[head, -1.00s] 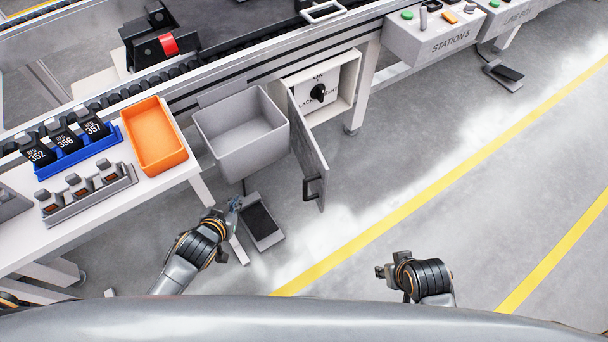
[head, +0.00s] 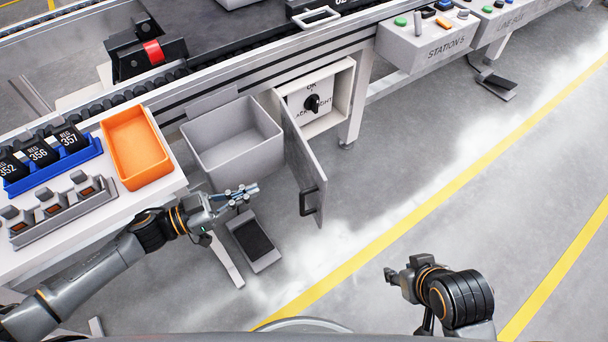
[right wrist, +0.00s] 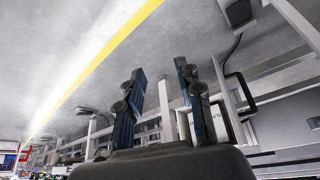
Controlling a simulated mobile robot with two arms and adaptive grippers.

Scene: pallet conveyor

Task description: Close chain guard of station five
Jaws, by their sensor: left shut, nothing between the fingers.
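The chain guard (head: 301,160) is a grey hinged door under the conveyor, standing open and swung outward, with a dark handle (head: 312,201) at its free edge. Behind it is a white box (head: 343,95) with a black knob (head: 312,103) on a panel with partly hidden lettering. My left gripper (head: 250,191) is shut and empty, to the left of the door and apart from it, in front of the grey bin. My right gripper (head: 389,275) is low over the floor, right of the door. Its fingers (right wrist: 160,75) are spread with nothing between them in the right wrist view.
A grey bin (head: 238,152) hangs just left of the door. A foot pedal (head: 254,241) lies on the floor below. An orange tray (head: 136,148) and a blue rack (head: 55,171) stand on the side table. The STATION 5 control box (head: 443,52) is at right. Floor right of the door is clear.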

